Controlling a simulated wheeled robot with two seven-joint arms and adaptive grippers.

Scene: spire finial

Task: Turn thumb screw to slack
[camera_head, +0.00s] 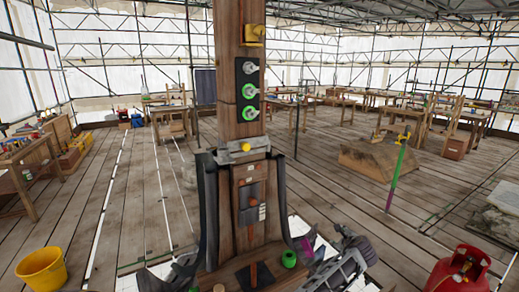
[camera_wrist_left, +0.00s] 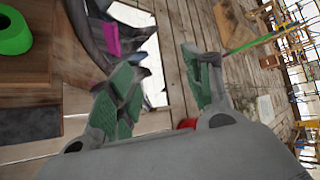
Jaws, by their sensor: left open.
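A wooden post (camera_head: 228,60) stands upright in the middle of the head view. Which one is the thumb screw I cannot tell. Below them a metal clamp (camera_head: 228,155) with a yellow knob (camera_head: 246,147) crosses the post. My left gripper (camera_head: 348,243) is low to the right of the post, well below the knobs. In the left wrist view its green-padded fingers (camera_wrist_left: 165,85) are apart, with nothing held between them. My right gripper is not seen.
A green cap (camera_head: 288,259) sits on the wooden base (camera_head: 225,273); it also shows in the left wrist view (camera_wrist_left: 14,30). A red gas bottle (camera_head: 460,271) stands lower right, a yellow bucket (camera_head: 42,270) lower left. A green-purple pole (camera_head: 397,175) stands right.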

